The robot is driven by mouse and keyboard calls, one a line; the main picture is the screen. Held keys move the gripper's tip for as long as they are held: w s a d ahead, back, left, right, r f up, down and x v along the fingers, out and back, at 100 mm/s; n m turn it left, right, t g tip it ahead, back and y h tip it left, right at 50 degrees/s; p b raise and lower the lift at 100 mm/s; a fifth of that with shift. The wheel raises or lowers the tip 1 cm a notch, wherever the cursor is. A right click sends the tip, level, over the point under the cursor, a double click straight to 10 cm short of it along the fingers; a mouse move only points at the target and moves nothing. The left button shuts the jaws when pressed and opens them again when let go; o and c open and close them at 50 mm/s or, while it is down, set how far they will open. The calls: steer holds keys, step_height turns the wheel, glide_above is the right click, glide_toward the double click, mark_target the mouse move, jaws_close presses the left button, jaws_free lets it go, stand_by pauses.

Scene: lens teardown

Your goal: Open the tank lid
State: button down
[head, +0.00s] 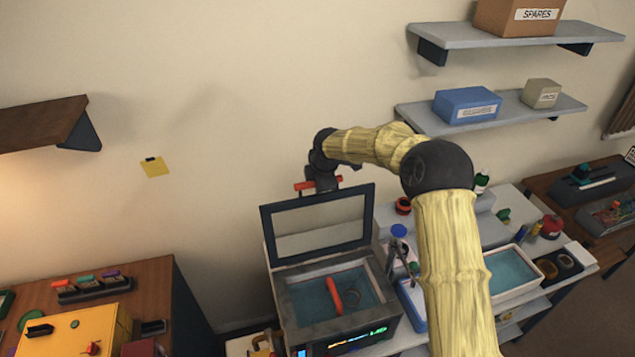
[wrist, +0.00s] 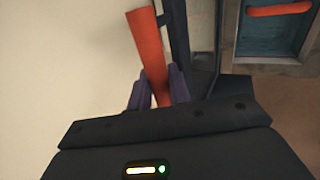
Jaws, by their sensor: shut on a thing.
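The tank (head: 294,312) is a grey box with blue liquid inside and a lit front panel. Its lid (head: 268,236), a dark frame around a clear pane, stands raised and nearly upright at the tank's back. A red handle (head: 304,186) shows at the lid's top edge. My gripper (head: 320,183) is at that handle, partly hidden behind the lid in the head view. In the wrist view, the purple fingers of my gripper (wrist: 158,88) are shut on the red handle (wrist: 147,45). The tank opening (wrist: 270,35) is at the upper right there.
A red-orange bar (head: 334,296) is in the tank. A white tray of blue liquid (head: 510,270) and small items stand on the bench to the right. A yellow box (head: 70,335) is at lower left. Wall shelves (head: 510,36) hang at upper right. The wall behind the lid is bare.

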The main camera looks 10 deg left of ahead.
steer(key=shift+w+a+f, duration=0.15)
steer(key=shift+f, duration=0.05)
stand_by(0.3)
steer(key=c, duration=1.4)
jaws_free()
steer(key=shift+o, duration=0.2)
steer(key=shift+d+r+b, duration=0.2)
steer(key=shift+r+b, duration=0.2)
steer(key=shift+r, duration=0.05)
steer(key=b+v, duration=0.6)
steer(key=v, duration=1.1)
steer(key=shift+w, duration=0.1)
